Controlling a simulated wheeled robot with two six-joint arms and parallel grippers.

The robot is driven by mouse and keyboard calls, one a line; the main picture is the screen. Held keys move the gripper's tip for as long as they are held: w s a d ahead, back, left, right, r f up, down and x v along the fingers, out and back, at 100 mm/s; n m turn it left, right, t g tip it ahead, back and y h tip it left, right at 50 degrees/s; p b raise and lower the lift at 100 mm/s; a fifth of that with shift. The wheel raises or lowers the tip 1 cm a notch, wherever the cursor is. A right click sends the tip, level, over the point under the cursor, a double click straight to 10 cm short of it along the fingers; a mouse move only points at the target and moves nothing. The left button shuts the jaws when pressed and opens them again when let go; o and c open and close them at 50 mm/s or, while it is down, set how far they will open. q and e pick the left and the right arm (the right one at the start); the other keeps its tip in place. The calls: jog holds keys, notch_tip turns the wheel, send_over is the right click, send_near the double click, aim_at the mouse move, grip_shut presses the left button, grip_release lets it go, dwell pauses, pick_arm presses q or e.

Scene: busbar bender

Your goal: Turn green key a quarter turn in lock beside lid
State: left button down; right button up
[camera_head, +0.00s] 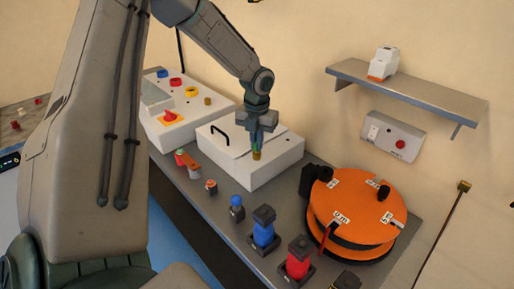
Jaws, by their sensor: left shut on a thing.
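My left gripper (257,146) points down over the front right part of the white box, its jaws shut on the green key (258,149). Only a small bit of green shows between the fingers. Directly below is the small brass-coloured lock (256,156). The key's lower end seems to meet the lock, but how deep it sits and its angle are too small to tell. The white lid (211,143) with a black handle lies to the left of the lock and looks closed. My right gripper is not in view.
A control box (178,131) with coloured buttons and a red-yellow switch stands behind left. An orange reel (352,203) stands at right. Blue (263,233) and red (298,262) plugs line the bench's front edge. A shelf (405,88) and a wall box (393,137) are at back right.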

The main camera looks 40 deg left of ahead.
pick_arm(q)
jog(key=m, duration=0.4)
jog(key=c, duration=1.5)
grip_release()
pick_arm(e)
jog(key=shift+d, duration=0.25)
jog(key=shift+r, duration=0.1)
